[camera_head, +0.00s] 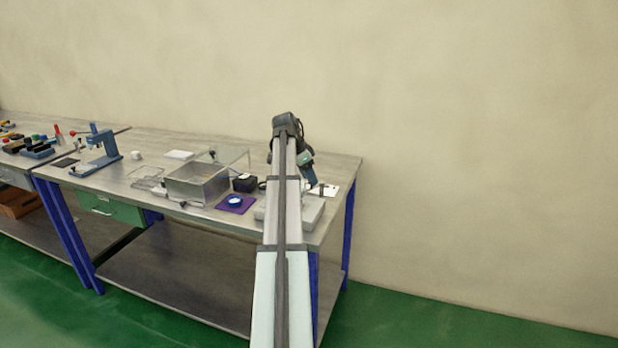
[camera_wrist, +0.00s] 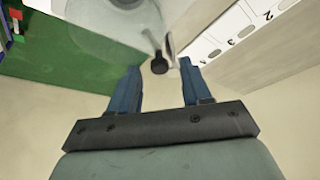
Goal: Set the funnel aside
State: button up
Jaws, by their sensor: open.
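In the wrist view, a pale translucent, rounded piece (camera_wrist: 118,30) at the top looks like the funnel, but its full outline is cut off by the frame. My gripper (camera_wrist: 158,66) is open, with two blue fingers apart. A dark round knob on a thin stem (camera_wrist: 159,65) shows between the fingertips; I cannot tell whether it lies between them or beyond them. Nothing is visibly held. In the head view my arm reaches over the right end of the workbench (camera_head: 160,143) and hides most of my gripper; I cannot make out the funnel there.
A white panel with printed numbers (camera_wrist: 232,32) is near the right finger. In the head view, a clear open-lidded box (camera_head: 197,184), a purple mat (camera_head: 236,204) with a white round piece, a black block (camera_head: 245,183) and a blue press (camera_head: 100,150) stand on the bench.

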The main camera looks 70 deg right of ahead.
jog(key=shift+s+d+f, duration=0.1)
jog(key=shift+f, duration=0.2)
grip_shut()
dwell(0.4)
